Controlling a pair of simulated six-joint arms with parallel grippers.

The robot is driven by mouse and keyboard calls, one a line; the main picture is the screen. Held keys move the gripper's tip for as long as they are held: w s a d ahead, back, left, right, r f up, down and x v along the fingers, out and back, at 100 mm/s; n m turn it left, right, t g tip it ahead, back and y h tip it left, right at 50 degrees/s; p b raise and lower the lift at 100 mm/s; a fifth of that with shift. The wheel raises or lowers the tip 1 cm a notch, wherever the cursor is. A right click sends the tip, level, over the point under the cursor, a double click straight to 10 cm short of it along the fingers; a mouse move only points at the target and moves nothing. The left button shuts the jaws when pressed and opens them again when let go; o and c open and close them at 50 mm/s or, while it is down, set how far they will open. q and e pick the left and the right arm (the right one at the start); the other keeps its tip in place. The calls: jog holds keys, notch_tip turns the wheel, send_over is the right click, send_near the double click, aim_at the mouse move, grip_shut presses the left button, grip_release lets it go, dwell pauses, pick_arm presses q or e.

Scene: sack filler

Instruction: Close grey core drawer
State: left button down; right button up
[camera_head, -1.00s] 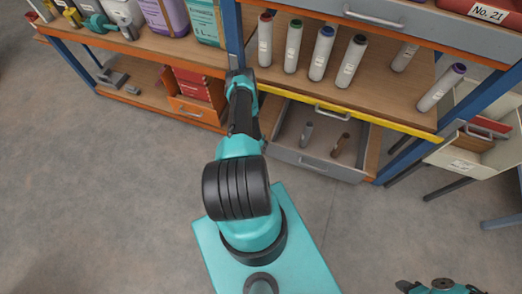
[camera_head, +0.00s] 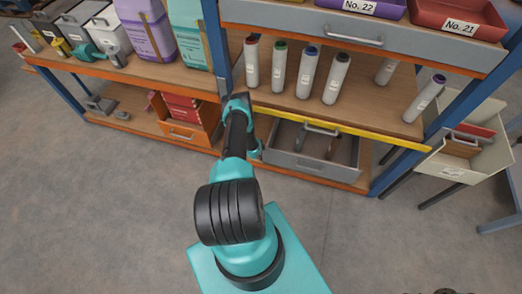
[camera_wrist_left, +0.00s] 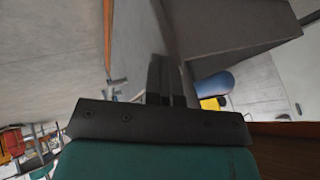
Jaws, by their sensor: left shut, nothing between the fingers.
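The grey core drawer (camera_head: 312,167) is low in the rack under the yellow-edged shelf. It is partly pulled out, and its open top shows dark cores (camera_head: 331,148) inside, partly hidden under the shelf edge. My left arm reaches up to the drawer's left end; its gripper is mostly hidden behind the arm in the head view. In the left wrist view my left gripper (camera_wrist_left: 172,82) is shut and empty, close to a dark grey panel (camera_wrist_left: 230,28) that may be the drawer. Contact cannot be told. My right gripper is not in view.
Several white cores (camera_head: 311,72) stand on the shelf above. An orange bin (camera_head: 188,125) with red contents is left of the drawer. A blue upright (camera_head: 400,140) stands to the right, beside a cream bin (camera_head: 455,160). The floor in front is clear.

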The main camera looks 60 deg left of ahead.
pick_arm(q)
jog(key=shift+w+a+r, duration=0.15)
jog(key=shift+w+a, duration=0.05)
jog(key=s+d+r, duration=0.3)
jog(key=s+r, duration=0.4)
jog(key=s, duration=0.2)
jog(key=shift+s+d+r, duration=0.15)
jog(key=shift+d+r, duration=0.2)
dwell(0.4)
jog(key=w+d+r+n+g+h, duration=0.1)
jog(key=w+d+r+n, duration=0.1)
jog(key=w+d+r, duration=0.4)
jog(key=w+d+r+n+g+h, duration=0.1)
jog(key=w+d+r, duration=0.2)
jog(key=d, duration=0.5)
jog(key=w+d+r+n+h, duration=0.1)
jog(key=w+d+r+n, duration=0.1)
jog(key=w+d+r, duration=0.4)
jog(key=s+d+r+n+g, duration=0.2)
jog(key=s+d+r, duration=0.1)
jog(key=d+r, duration=0.4)
jog(key=s+d+r+n+g+h, duration=0.1)
jog(key=d+r, duration=0.6)
jog(key=d, duration=0.7)
jog(key=s+n+g, duration=0.1)
jog(key=s+n, duration=0.1)
jog(key=s, duration=0.1)
jog(key=shift+d+r+g, duration=0.2)
jog(key=shift+d+g, duration=0.1)
